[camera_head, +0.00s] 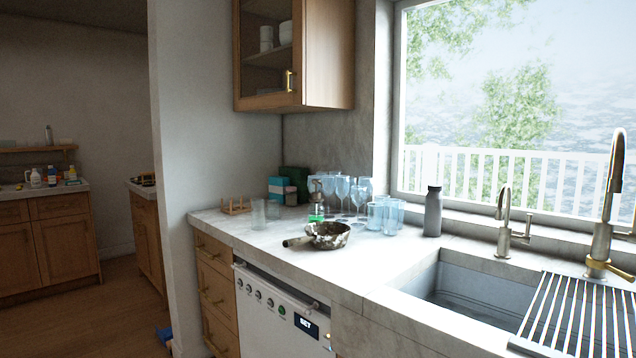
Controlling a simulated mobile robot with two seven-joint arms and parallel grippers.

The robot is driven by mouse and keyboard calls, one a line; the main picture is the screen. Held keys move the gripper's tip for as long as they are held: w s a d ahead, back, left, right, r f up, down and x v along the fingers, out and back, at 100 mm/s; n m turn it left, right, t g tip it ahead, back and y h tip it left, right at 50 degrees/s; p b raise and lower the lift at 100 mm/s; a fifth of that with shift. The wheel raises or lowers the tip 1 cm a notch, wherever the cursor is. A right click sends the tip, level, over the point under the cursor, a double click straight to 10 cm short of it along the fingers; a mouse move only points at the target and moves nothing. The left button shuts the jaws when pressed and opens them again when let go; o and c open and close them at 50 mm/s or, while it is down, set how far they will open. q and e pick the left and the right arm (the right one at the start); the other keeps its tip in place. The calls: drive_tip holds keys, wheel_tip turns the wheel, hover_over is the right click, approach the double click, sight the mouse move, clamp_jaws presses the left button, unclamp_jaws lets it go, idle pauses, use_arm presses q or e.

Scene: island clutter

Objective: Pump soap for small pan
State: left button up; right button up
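A small pan (327,235) with a mottled, dirty-looking inside sits on the light stone counter. Its dark handle (297,241) points left. A soap pump bottle (317,199) stands just behind the pan, with a green part low on it. The pan and the glasses stand close around the bottle, and its base is partly hidden. Neither of my grippers shows in the head view.
Wine glasses (342,188) and blue tumblers (384,215) crowd the right of the bottle. A grey flask (433,212) stands by the window. The sink (470,285) and drying rack (580,318) are at right. Counter left of the pan (245,233) is mostly clear.

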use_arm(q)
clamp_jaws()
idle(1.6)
